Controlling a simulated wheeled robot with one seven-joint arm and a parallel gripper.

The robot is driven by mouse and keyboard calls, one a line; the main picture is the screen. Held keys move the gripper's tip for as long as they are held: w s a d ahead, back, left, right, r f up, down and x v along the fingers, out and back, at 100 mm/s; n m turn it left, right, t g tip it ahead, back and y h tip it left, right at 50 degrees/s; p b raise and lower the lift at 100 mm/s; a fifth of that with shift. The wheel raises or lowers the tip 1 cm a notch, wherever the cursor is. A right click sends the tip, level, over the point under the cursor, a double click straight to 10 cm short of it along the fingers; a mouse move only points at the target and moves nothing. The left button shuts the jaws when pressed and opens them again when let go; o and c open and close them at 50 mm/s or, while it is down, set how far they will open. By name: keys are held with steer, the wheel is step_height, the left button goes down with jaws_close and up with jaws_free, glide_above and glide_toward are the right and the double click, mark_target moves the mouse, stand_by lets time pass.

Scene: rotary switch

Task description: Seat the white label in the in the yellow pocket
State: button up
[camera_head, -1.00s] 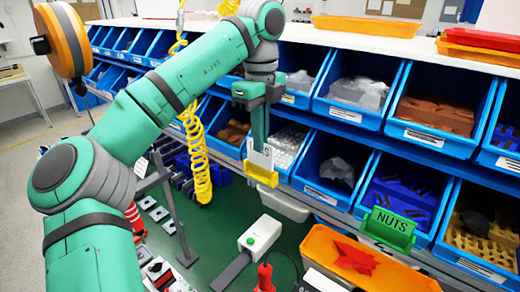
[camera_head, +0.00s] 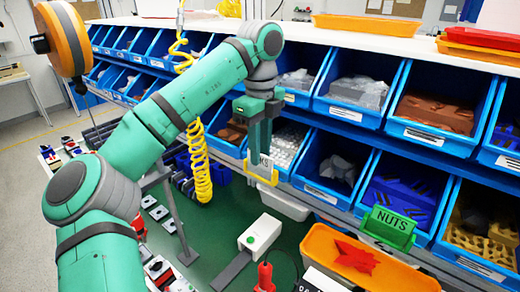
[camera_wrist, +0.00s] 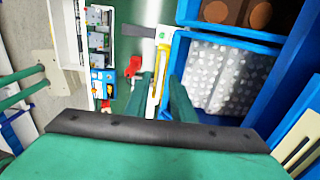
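The white label (camera_head: 265,162), with dark letters partly showing, stands in the yellow pocket (camera_head: 261,177) on the front of the lower bin row. Its lower part is behind the pocket's front, and my gripper hides some of its upper part. My gripper (camera_head: 262,151) points down just above the pocket, with its fingers apart on either side of the label. In the wrist view, the two green fingers show a gap, with the yellow pocket (camera_wrist: 154,101) seen between them. I cannot tell there whether a finger still touches the label.
Blue bins fill the shelf, including one of pale small parts (camera_head: 287,142) behind the pocket. A green NUTS label (camera_head: 389,228) sits to the right. An orange tray (camera_head: 335,246) and a white button box (camera_head: 260,235) are on the green bench below.

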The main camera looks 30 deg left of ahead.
steer(key=shift+r, duration=0.1)
step_height(320, 180, up, 12)
stand_by(0.5)
stand_by(0.5)
